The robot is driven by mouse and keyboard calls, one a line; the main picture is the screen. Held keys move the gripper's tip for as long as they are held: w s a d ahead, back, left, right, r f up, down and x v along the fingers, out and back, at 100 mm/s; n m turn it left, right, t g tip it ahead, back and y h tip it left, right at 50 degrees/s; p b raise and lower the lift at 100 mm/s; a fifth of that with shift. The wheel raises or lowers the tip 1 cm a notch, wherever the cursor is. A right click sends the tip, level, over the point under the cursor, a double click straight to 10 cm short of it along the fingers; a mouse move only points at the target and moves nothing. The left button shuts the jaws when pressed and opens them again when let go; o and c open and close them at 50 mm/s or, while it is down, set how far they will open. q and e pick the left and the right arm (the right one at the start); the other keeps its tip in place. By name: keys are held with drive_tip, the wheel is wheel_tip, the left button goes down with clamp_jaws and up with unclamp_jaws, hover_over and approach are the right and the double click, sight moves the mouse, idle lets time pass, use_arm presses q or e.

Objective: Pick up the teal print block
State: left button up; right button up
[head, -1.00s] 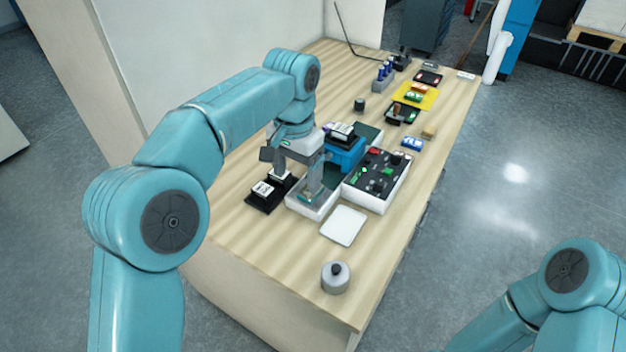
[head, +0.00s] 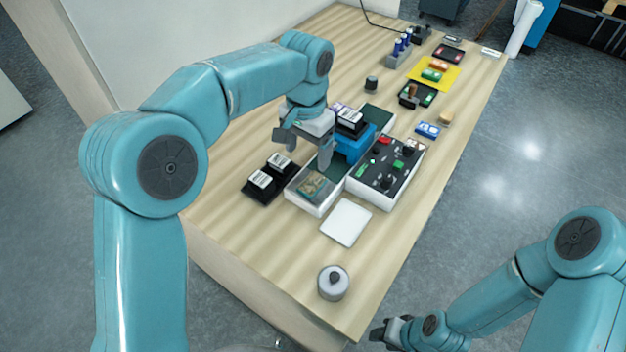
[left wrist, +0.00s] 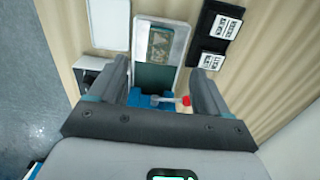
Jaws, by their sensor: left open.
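The teal print block (head: 316,187) looks flat and patterned in teal and brown. It lies in the near end of a white tray (head: 331,206). In the left wrist view the block (left wrist: 160,45) lies in the tray, ahead of the fingers. My left gripper (head: 304,150) is open and empty, above and behind the block, near the blue device (head: 352,148). Its two fingers (left wrist: 160,88) stand wide apart in the wrist view. My right gripper (head: 388,335) hangs low beyond the table's near edge; its jaws are too small to read.
A black stand (head: 256,195) with two labelled white-topped blocks is left of the tray. A parts tray (head: 400,185) is right of it. A white plate (head: 346,222) and grey round pot (head: 333,283) lie in front. A red knob (left wrist: 187,101) shows between the fingers.

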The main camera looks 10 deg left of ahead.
sight(307, 188)
use_arm(q)
drive_tip(key=f, duration=0.5)
drive_tip(key=shift+s+a+f, duration=0.15)
drive_tip(key=shift+s+a, duration=0.1)
drive_tip(key=shift+s+a+f, duration=0.1)
drive_tip(key=shift+s+f, duration=0.15)
drive_tip(key=shift+s, duration=0.05)
drive_tip(key=shift+w+f+p, duration=0.1)
drive_tip(key=shift+f+p, duration=0.15)
drive_tip(key=shift+p, duration=0.05)
drive_tip(key=f, duration=0.1)
drive_tip(key=w+d+f+p, duration=0.1)
drive_tip(key=shift+f, duration=0.3)
drive_tip(key=shift+s+a+f+p, duration=0.1)
drive_tip(key=shift+a+f+p, duration=0.1)
drive_tip(key=shift+f, duration=0.4)
drive_tip(key=shift+s+a+f+p, duration=0.1)
drive_tip(key=shift+a+f+p, duration=0.1)
drive_tip(key=shift+f, duration=0.35)
drive_tip(key=shift+s+f, duration=0.1)
drive_tip(key=shift+f, duration=0.05)
drive_tip(key=shift+d, duration=0.25)
drive_tip(key=shift+f, duration=0.1)
drive_tip(key=c, duration=0.9)
drive_tip(key=shift+c, duration=1.1)
drive_tip(key=shift+f, duration=0.1)
drive_tip(key=shift+a, duration=0.1)
